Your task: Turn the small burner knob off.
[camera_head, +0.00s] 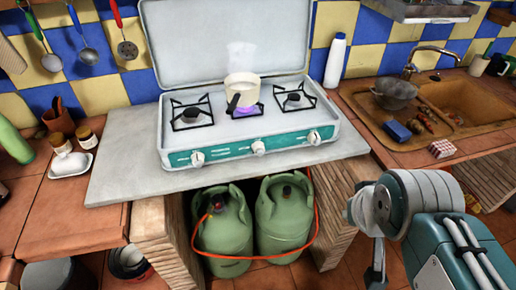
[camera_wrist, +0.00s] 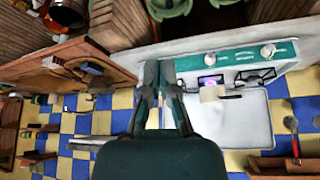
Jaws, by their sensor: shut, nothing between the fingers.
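The white camping stove (camera_head: 235,158) has a teal front panel with a left knob (camera_head: 198,159), a middle knob (camera_head: 258,147) and a right knob (camera_head: 314,137). A cream pot (camera_head: 243,88) steams on the middle burner, above a purple-blue flame (camera_head: 247,111). The wrist view is upside down and shows the middle knob (camera_wrist: 209,58), the left knob (camera_wrist: 268,51) and the pot (camera_wrist: 210,93). The right knob is hidden there, probably behind my fingers. My gripper (camera_wrist: 160,66) is shut and empty. In the head view my arm is at the lower right, apart from the stove.
Two green gas bottles (camera_head: 283,222) with an orange hose stand under the grey counter slab (camera_head: 118,153). A white bottle (camera_head: 335,60) stands right of the stove. A sink (camera_head: 455,108) is at the right. The space before the stove front is clear.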

